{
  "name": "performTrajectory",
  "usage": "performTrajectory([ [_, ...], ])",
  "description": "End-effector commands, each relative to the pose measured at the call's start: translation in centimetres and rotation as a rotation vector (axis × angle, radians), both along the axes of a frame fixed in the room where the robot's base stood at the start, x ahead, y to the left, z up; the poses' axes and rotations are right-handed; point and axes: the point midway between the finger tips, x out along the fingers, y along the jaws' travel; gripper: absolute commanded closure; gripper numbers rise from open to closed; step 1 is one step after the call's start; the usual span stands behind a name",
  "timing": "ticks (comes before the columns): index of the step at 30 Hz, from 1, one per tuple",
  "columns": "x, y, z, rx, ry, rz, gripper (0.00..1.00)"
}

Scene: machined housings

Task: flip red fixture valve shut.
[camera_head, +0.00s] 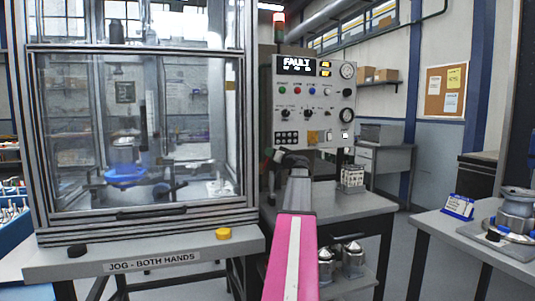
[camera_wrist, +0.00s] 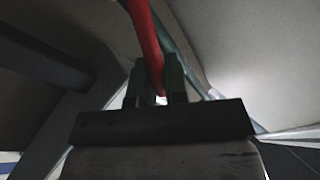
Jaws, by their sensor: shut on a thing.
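The red valve handle (camera_wrist: 147,40) is a long red bar in the wrist view. It runs from the top edge down between the two dark fingers of my gripper (camera_wrist: 156,88). My gripper is shut on it, with a finger on each side. In the head view my gripper (camera_head: 281,155) is at the right side of the glazed machine, below the control panel. A small red bit (camera_head: 268,153) of the handle shows at its left. The valve body and the handle's pivot are hidden, so I cannot tell the valve's position.
The glazed machine enclosure (camera_head: 140,212) stands at left, its front closed. The control panel (camera_head: 315,101) above my gripper reads FAULT. A grey table (camera_head: 345,205) is behind my arm. Another table (camera_head: 440,228) at right holds a plate with metal housings. Floor shows between them.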

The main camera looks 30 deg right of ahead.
Motion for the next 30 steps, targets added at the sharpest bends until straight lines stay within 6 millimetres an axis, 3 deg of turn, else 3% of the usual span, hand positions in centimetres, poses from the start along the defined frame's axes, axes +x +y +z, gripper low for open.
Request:
performTrajectory([
  [12,-0.4,-1.6,-1.0,0.209,-0.051,0.0,1.0],
  [29,-0.5,-1.9,-1.2,0.245,-0.059,-0.001,1.0],
  [30,-0.5,-1.9,-1.2,0.245,-0.059,-0.001,0.8],
])
